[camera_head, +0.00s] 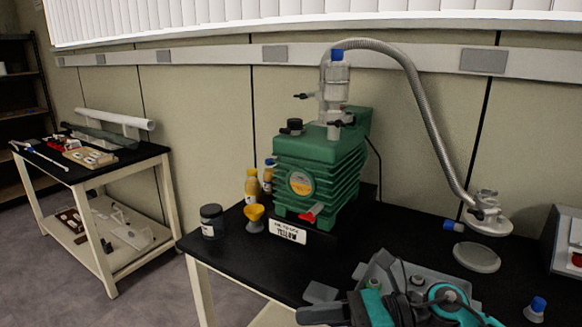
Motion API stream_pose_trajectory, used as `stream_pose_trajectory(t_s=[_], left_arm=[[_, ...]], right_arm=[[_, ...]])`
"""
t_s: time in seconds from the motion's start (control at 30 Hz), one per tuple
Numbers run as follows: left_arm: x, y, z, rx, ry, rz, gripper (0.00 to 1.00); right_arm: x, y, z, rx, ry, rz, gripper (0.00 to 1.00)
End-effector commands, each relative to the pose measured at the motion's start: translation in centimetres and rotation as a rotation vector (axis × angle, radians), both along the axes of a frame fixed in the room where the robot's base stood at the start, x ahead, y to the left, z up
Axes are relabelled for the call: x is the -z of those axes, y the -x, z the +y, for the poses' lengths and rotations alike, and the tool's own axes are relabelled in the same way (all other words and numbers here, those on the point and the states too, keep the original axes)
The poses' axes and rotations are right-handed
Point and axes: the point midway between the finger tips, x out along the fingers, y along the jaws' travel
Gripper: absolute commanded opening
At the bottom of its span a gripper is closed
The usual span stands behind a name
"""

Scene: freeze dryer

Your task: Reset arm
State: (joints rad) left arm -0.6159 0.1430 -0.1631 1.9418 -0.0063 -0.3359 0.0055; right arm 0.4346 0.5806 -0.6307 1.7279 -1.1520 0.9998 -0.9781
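My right arm, grey, black and teal, comes in at the bottom edge, right of centre, over the front of the black bench. The part that looks like my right gripper (322,303) points left. Its fingers are partly cut off by the frame, and I cannot tell whether they are open or shut. Nothing is clearly seen held in it. My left arm and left gripper are not in view. A green ribbed pump (322,172) stands on the black bench (235,262) behind my arm. A grey corrugated hose (428,112) arches from its top to a metal flange fitting (487,212) at the right.
A dark jar (211,221), a yellow funnel (255,217) and yellow bottles (252,186) stand left of the pump. A round grey disc (477,257) and a blue-capped vial (535,308) are right of my arm. A side table (150,153) stands at the far left.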

Motion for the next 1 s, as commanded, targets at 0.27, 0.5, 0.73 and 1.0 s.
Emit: stream_pose_trajectory(t_s=[0.27, 0.5, 0.73, 1.0], left_arm=[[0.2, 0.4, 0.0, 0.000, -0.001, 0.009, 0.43], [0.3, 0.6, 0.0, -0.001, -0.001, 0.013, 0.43], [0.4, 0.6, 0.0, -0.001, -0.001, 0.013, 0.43], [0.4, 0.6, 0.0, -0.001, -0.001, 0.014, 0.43]], right_arm=[[0.3, -2.0, -1.7, 0.479, -0.710, 0.919, 0.52], [10.9, -0.3, -9.3, 0.895, -1.292, 1.772, 0.52], [20.9, 7.3, -13.5, -1.198, 1.734, -2.327, 0.52], [23.6, 10.6, -14.2, -1.112, 1.621, -2.135, 0.52]])
